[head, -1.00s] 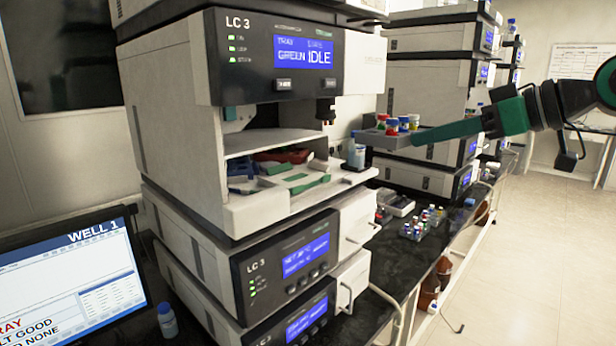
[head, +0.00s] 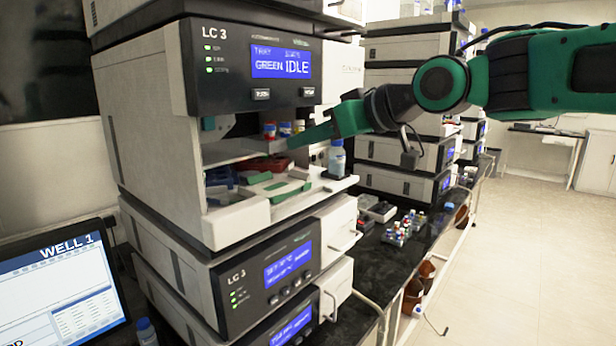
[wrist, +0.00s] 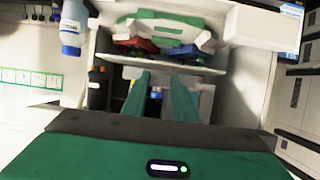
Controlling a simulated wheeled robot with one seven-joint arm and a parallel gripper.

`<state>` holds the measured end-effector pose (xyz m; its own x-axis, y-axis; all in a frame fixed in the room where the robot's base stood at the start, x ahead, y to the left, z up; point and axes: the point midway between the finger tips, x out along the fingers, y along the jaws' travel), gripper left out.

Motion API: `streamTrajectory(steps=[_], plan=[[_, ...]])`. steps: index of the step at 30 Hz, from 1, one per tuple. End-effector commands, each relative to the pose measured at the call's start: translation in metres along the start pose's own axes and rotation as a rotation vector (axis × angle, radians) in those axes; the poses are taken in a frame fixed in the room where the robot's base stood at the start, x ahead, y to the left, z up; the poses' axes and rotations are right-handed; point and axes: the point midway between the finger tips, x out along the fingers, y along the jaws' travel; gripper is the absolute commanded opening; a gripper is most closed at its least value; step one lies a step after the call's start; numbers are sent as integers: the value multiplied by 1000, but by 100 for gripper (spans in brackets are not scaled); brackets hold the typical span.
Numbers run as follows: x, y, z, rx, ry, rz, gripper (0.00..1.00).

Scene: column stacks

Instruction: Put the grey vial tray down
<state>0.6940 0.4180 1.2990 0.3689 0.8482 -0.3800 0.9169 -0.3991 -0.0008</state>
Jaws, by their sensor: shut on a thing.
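My gripper (head: 288,144) is shut on the grey vial tray (head: 266,146), at the mouth of the LC 3 unit (head: 160,130). The tray looks about level and carries vials with red, blue and pale caps (head: 285,129). It is above the unit's lower deck (head: 305,197), apparently clear of it. On that deck are a red tray (head: 264,165), a blue tray (head: 221,177) and green-marked pale pieces (head: 285,188). In the wrist view, my green fingers (wrist: 162,78) point at the bay; the held tray is hard to make out there. The unit's screen reads GREEN IDLE.
A white bottle with a blue cap (head: 337,159) stands at the deck's right end, close below my arm. Vial racks (head: 403,228) stand on the black bench to the right. A monitor (head: 62,292) is at lower left. The floor at right is clear.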

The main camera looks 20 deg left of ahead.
Motion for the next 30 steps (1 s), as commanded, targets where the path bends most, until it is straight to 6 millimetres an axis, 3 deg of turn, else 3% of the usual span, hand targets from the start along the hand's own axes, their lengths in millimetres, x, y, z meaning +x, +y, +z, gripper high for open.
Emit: streamTrajectory(steps=[16,23,30], plan=[[18,-2,33,1,-1,0,3],[30,-4,59,0,-1,-3,3],[34,-4,62,0,1,0,3]])
